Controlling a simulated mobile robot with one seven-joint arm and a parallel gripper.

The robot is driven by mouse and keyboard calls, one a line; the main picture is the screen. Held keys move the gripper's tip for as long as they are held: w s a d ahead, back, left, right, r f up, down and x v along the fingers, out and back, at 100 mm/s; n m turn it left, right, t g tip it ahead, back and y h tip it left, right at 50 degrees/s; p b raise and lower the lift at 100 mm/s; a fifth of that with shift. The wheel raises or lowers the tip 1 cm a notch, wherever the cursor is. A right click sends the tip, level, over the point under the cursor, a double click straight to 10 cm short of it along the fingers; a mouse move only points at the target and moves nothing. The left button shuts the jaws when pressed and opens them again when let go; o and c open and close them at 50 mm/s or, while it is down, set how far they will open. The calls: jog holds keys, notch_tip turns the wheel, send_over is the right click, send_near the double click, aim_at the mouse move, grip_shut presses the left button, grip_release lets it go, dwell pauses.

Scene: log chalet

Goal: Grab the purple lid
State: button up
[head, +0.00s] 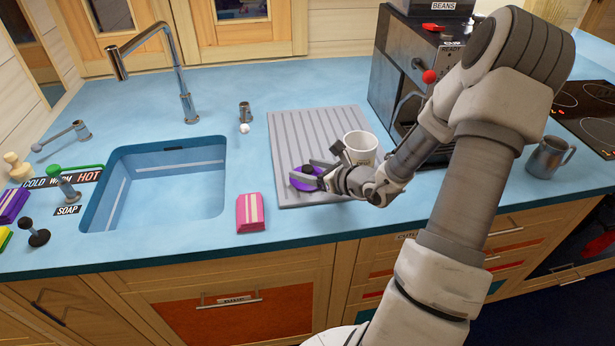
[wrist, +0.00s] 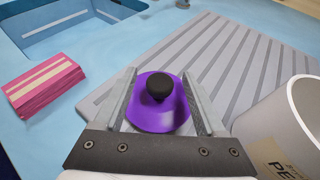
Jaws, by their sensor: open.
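The purple lid (wrist: 157,115) has a round black knob on top and lies on the grey ribbed drain board, near the board's front left part. It also shows in the head view (head: 305,180), partly covered by my gripper. My gripper (wrist: 162,88) is open, with one finger on each side of the lid. The knob and purple body sit between the fingers. Whether the fingers touch the lid's sides I cannot tell.
A white cup (head: 360,148) stands close to the right of my gripper on the drain board (head: 290,135). A pink sponge (head: 250,212) lies left of the board. The sink (head: 155,190) is further left, and a dark coffee machine (head: 398,75) stands behind right.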

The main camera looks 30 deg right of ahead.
jog(key=shift+w+a+f, duration=0.1)
jog(key=shift+w+f, duration=0.05)
jog(key=shift+w, duration=0.15)
grip_shut()
dwell(0.4)
